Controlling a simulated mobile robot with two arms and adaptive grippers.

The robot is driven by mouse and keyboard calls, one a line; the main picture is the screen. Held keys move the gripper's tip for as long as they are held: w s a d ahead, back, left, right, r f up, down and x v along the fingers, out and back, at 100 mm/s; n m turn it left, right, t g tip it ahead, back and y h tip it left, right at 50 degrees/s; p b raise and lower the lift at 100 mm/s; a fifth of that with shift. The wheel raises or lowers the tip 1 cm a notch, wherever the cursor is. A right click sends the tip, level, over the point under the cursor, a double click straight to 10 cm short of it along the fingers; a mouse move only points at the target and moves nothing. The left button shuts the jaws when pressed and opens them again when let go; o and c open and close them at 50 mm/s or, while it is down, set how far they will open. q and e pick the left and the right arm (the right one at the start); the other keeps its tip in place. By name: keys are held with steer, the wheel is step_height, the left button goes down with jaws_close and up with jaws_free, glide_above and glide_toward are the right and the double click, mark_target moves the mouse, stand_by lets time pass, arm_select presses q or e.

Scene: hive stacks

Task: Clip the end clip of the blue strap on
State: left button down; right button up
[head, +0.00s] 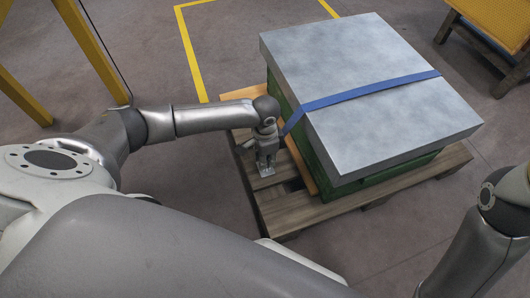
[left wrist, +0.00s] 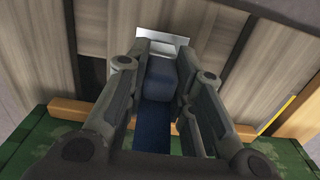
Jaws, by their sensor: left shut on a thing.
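The blue strap (head: 370,90) runs flat across the grey lid (head: 350,65) of the green hive stack (head: 370,180) and hangs down its left side toward my left gripper (head: 267,163). In the left wrist view, my left gripper (left wrist: 162,62) is shut on the end clip (left wrist: 160,84), a dark blue block with the strap (left wrist: 153,125) trailing from it. A small bright metal plate (left wrist: 165,43) lies just past the fingertips, above the pallet boards; I cannot tell whether the clip touches it. My right gripper is out of view.
The stack stands on a wooden pallet (head: 285,222); its left boards show bare around my left gripper. A wooden strip (head: 301,163) lies along the stack's left side. Yellow frame legs (head: 90,50) stand at the upper left. A yellow-topped stand (head: 490,30) is at the upper right.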

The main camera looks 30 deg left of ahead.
arm_select(q)
steer(key=c, duration=1.3)
jaws_free()
steer(key=shift+o, duration=0.7)
step_height(320, 180, up, 12)
